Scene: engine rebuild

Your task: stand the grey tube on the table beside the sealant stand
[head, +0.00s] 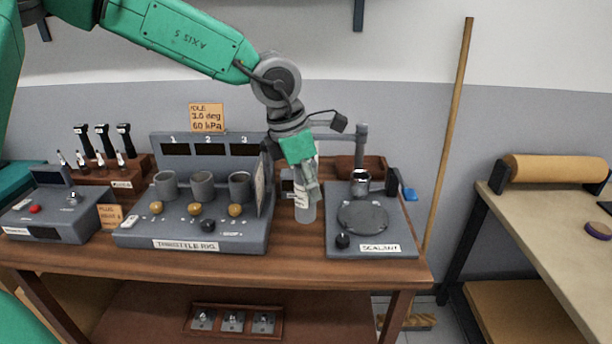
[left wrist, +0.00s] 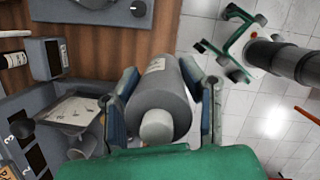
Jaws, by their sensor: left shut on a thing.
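The grey tube (head: 306,212) is upright in the gap between the throttle rig and the sealant stand (head: 335,243). My left gripper (head: 307,190) points down and is shut on the tube's upper part. In the left wrist view the tube (left wrist: 158,95) lies between the two fingers (left wrist: 163,105), with its pale narrow end towards the camera. The tube's lower end is close to the table (head: 290,258); I cannot tell whether it touches. My right gripper is not in view.
The throttle rig (head: 190,237) stands close on the tube's left, with cups, knobs and an upright flap (head: 262,190). The stand's post and arm (head: 361,145) rise behind. Table in front of the tube is clear. A broom handle (head: 450,130) leans at the right.

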